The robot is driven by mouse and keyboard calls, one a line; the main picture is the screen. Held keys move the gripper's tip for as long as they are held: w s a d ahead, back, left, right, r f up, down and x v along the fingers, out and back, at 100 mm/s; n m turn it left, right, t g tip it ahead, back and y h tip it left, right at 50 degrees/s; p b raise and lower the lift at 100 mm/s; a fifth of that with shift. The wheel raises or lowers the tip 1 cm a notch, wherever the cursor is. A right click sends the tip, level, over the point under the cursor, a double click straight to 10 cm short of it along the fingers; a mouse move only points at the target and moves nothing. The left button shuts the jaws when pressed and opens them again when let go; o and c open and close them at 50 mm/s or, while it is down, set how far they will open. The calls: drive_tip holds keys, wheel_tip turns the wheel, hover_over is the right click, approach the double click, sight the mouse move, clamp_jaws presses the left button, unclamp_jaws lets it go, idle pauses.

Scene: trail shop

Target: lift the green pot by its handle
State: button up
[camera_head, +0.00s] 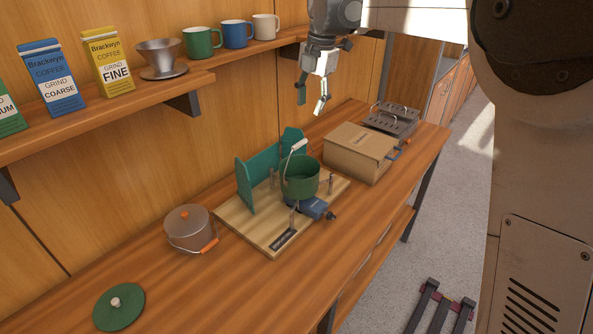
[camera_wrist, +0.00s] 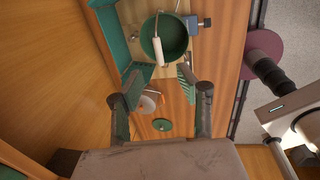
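The green pot (camera_head: 300,180) stands upright on a small stand over a wooden board. Its wire handle with a pale grip (camera_head: 294,147) is raised and leans to the left. The open-topped pot also shows in the wrist view (camera_wrist: 175,40), with the pale grip (camera_wrist: 157,53) across its left side. My gripper (camera_head: 312,102) is above the counter, higher than the pot and apart from it. In the wrist view my two fingers (camera_wrist: 162,97) are spread with nothing between them, so it is open and empty.
A teal windscreen (camera_head: 262,175) stands behind the pot on the board (camera_head: 240,218). A blue stove part (camera_head: 314,208) lies below it. A cardboard box (camera_head: 358,152) is at right, a grey pot (camera_head: 190,228) at left, a green lid (camera_head: 119,308) nearer. A shelf with mugs (camera_head: 203,42) is above.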

sight(302, 141)
drive_tip(key=f, duration=0.5)
drive_tip(key=w+a+f, duration=0.1)
drive_tip(key=f, duration=0.2)
drive_tip(key=shift+a+f+p, duration=0.1)
drive_tip(key=shift+f+p, duration=0.05)
drive_tip(key=shift+p, duration=0.25)
drive_tip(key=shift+w+a+f+p, duration=0.1)
drive_tip(key=shift+a+f+p, duration=0.1)
drive_tip(key=shift+f, duration=0.7)
drive_tip(key=shift+w+a+f+p, duration=0.15)
drive_tip(key=shift+f+p, duration=0.1)
drive_tip(key=shift+f, duration=0.6)
drive_tip(key=shift+s+a+f+p, duration=0.1)
drive_tip(key=shift+a+f+p, duration=0.1)
drive_tip(key=shift+f, duration=0.7)
clamp_jaws()
